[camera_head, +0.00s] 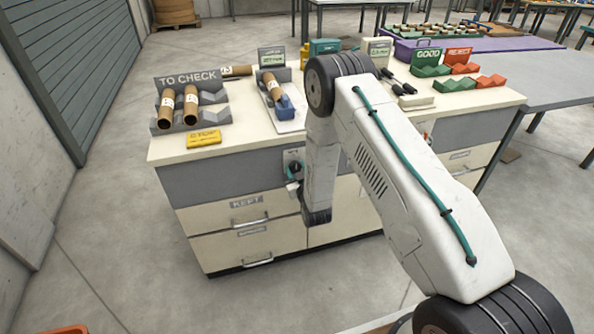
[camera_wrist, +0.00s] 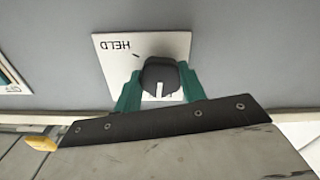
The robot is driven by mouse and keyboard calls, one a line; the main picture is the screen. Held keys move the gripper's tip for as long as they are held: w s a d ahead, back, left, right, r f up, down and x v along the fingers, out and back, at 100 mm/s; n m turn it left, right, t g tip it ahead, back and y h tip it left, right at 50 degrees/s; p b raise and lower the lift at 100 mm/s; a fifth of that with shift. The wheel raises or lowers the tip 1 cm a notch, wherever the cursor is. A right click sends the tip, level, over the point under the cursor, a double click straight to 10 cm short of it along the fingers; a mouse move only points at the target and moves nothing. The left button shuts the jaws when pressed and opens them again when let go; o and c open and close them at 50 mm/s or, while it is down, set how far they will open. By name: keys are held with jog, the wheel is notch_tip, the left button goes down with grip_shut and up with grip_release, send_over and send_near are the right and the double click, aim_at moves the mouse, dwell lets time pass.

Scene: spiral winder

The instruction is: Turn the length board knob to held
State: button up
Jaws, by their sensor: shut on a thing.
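The length board knob (camera_wrist: 160,68) is dark and round-edged and sits on a white plate (camera_wrist: 112,65) on the grey front of the bench. The word HELD is printed upside down in the wrist view, above left of the knob. The knob's white pointer line aims down in that view, away from HELD. My gripper (camera_wrist: 160,80) has its green fingers on either side of the knob, shut on it. In the head view the plate (camera_head: 291,155) shows just left of my arm, which hides part of that area.
Below the knob are drawers, one marked KEPT (camera_head: 246,203), with protruding handles. On the bench top stand a TO CHECK rack (camera_head: 160,127) with tubes, a yellow block (camera_head: 204,138), and the green GOOD holder (camera_head: 428,70).

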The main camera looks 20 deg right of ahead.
jog(key=m, duration=1.1)
jog(key=shift+m, duration=0.3)
jog(key=m, duration=1.1)
jog(key=shift+m, duration=0.3)
jog(key=o, duration=1)
jog(key=shift+c, duration=0.2)
jog(key=shift+s, duration=0.15)
jog(key=s, duration=0.7)
jog(key=shift+s, duration=0.3)
